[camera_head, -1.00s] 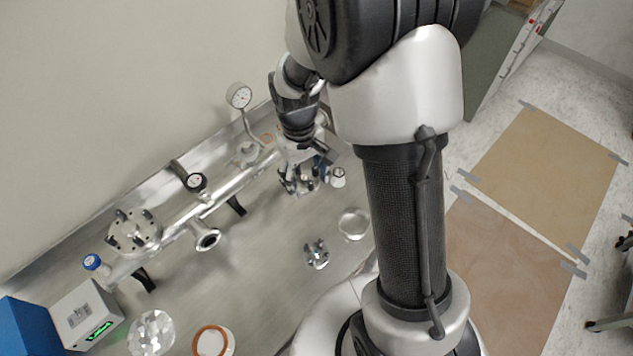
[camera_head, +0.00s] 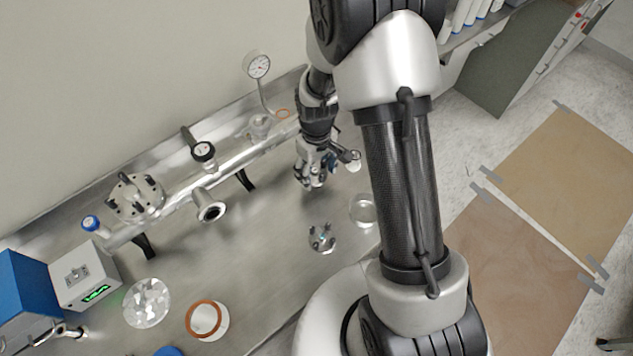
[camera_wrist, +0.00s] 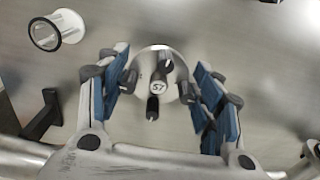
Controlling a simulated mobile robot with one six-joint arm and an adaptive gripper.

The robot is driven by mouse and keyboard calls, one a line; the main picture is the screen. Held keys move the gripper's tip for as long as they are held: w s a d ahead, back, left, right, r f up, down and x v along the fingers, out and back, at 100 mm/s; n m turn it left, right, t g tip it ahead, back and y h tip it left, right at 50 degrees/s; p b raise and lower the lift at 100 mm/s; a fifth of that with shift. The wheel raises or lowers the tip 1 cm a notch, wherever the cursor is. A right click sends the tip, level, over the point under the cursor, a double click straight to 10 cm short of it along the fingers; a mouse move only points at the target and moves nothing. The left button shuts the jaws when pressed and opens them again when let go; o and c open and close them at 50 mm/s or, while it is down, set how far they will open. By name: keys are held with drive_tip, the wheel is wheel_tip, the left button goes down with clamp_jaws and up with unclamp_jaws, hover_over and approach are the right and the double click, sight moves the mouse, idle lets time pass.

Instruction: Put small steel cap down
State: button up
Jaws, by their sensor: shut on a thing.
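In the head view my gripper (camera_head: 310,180) is over the bench, in front of the steel pipe's right part. The held cap is hard to make out there. A similar round steel piece with dark knobs (camera_head: 322,239) lies on the bench nearer the front, apart from my gripper.
The steel bench (camera_head: 265,255) has bare room left of my gripper. The pipe's open side port (camera_head: 211,207) sticks out over it; it also shows in the wrist view (camera_wrist: 44,34). A clear dish (camera_head: 363,210), an orange-ringed disc (camera_head: 207,320) and crumpled foil (camera_head: 147,303) lie near the front.

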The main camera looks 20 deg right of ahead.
sight(317, 175)
wheel_tip(317, 175, down, 5)
drive_tip(key=shift+b, duration=0.7)
drive_tip(key=shift+r, duration=0.1)
drive_tip(key=o, duration=1.6)
drive_tip(key=shift+c, duration=0.2)
